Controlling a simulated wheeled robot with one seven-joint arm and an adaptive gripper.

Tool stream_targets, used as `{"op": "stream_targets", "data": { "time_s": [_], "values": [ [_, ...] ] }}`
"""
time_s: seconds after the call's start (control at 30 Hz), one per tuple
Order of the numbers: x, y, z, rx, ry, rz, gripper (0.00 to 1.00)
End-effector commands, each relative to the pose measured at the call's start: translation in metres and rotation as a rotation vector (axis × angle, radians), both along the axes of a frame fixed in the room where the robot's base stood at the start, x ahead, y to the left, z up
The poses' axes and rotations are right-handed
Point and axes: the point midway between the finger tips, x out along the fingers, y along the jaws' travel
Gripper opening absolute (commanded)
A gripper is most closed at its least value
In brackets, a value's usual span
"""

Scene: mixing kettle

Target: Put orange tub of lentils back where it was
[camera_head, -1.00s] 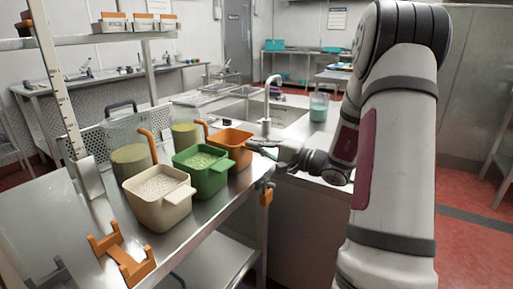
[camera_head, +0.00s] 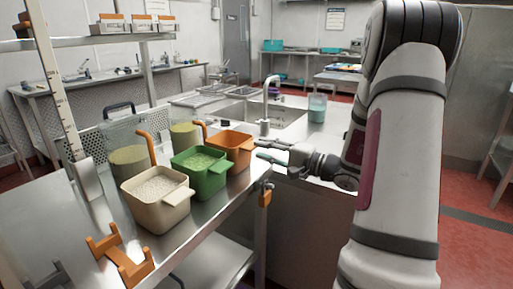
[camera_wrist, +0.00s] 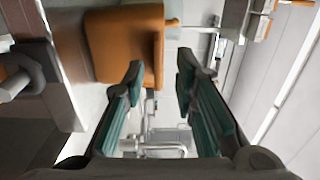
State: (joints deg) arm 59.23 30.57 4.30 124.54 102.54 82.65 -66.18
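The orange tub (camera_head: 233,145) stands upright on the metal table, at the far end of a row of three tubs and behind the green tub (camera_head: 200,168). Its contents are hard to make out. In the wrist view the orange tub (camera_wrist: 122,45) appears at the top, beyond the fingertips. My gripper (camera_head: 262,148) is just right of the orange tub in the head view, apart from it.
A cream tub (camera_head: 158,200) stands nearest on the table, left of the green one. Clear containers (camera_head: 127,158) stand behind the tubs. An orange bracket (camera_head: 120,262) lies at the table's near end. A sink and faucet (camera_head: 268,100) are behind.

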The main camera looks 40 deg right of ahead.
Motion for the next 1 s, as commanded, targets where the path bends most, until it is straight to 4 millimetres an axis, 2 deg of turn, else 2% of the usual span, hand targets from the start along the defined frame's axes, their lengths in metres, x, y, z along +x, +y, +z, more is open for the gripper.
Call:
{"op": "stream_targets", "data": {
  "time_s": [0.1,0.33,0.5,0.7,0.77,0.87,0.97,1.0],
  "values": [
    [-0.026,-0.011,0.000,0.001,0.001,-0.005,0.26],
    [-0.063,-0.024,0.000,-0.001,0.000,-0.002,0.26],
    [-0.077,-0.028,-0.001,-0.001,0.000,-0.001,0.26],
    [-0.079,-0.025,0.001,-0.002,0.001,0.012,0.26],
    [-0.076,-0.013,0.005,-0.005,0.013,0.047,0.26],
    [-0.071,0.032,0.019,-0.022,0.057,0.175,0.26],
    [-0.075,0.100,0.034,-0.059,0.145,0.368,0.26],
    [-0.081,0.130,0.039,-0.080,0.191,0.452,0.26]
  ]
}}
